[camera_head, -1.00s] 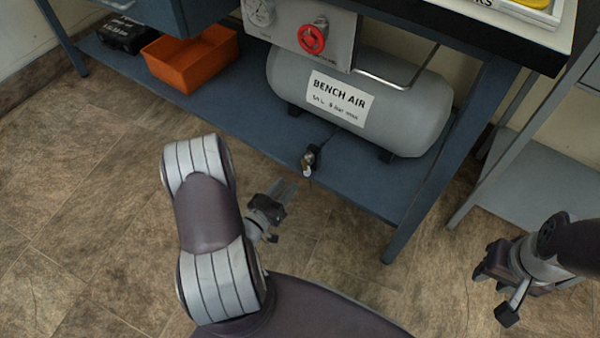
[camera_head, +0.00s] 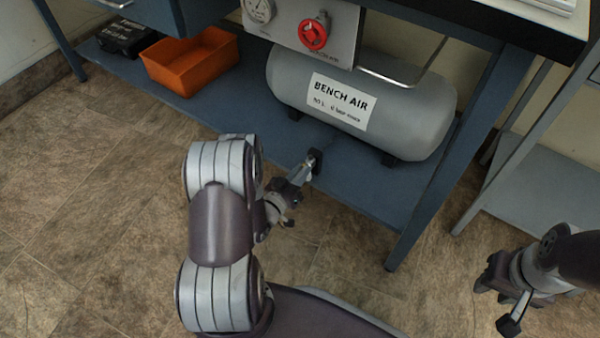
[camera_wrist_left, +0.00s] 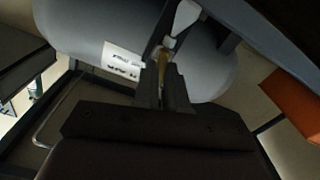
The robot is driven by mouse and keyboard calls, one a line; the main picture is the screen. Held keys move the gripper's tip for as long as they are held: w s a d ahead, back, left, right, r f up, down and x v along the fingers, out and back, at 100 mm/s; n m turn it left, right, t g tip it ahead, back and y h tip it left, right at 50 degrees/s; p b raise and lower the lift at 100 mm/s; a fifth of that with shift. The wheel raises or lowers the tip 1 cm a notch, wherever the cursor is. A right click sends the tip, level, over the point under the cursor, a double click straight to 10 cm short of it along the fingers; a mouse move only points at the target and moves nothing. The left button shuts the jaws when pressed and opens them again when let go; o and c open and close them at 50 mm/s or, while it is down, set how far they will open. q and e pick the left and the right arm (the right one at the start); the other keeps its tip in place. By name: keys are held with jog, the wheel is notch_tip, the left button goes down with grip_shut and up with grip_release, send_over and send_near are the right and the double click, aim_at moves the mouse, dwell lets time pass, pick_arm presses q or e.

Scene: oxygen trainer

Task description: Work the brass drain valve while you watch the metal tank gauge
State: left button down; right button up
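The grey tank (camera_head: 400,100) labelled BENCH AIR lies on the blue lower shelf. The brass drain valve (camera_wrist_left: 162,68) is at the fingertips of my left gripper in the left wrist view, between the two fingers. My left gripper (camera_head: 303,170) reaches the shelf's front edge below the tank and mostly hides the valve in the head view. Whether its fingers press on the valve is unclear. A round white gauge (camera_head: 259,9) sits on the panel above the tank, cut by the top edge; its reading is too small to tell. My right gripper (camera_head: 486,275) is over the floor at right, away from the valve.
A red knob (camera_head: 313,35) is on the panel beside the gauge. An orange bin (camera_head: 190,62) and a black case (camera_head: 125,38) stand on the shelf's left. A blue bench leg (camera_head: 425,210) is right of the valve. Floor in front is clear.

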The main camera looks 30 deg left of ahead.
pick_arm(q)
jog(key=m+p, duration=0.1)
jog(key=m, duration=0.2)
jog(key=shift+d+m, duration=0.1)
jog(key=shift+m, duration=0.2)
jog(key=c, duration=1.2)
grip_release()
jog(key=shift+s, duration=0.1)
